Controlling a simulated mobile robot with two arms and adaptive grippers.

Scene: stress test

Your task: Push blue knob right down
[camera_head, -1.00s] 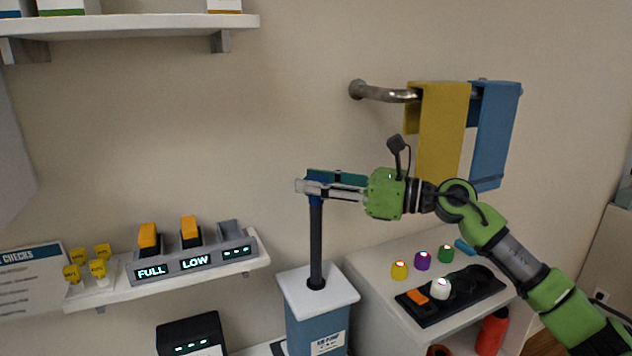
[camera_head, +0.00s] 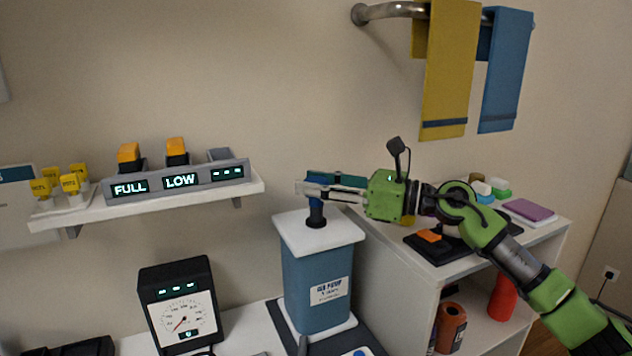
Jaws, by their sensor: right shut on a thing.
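The blue knob (camera_head: 316,177) sits on top of a short visible length of dark rod (camera_head: 316,213), just above the white lid (camera_head: 290,236) of a blue pump box (camera_head: 317,290). My right gripper (camera_head: 312,187), green with grey fingers, comes in from the right and is shut on the knob. Its fingers hide much of the knob. My left gripper is not in view.
A white cabinet (camera_head: 390,290) stands close at right, under my arm. Towels (camera_head: 450,70) hang on a rail behind.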

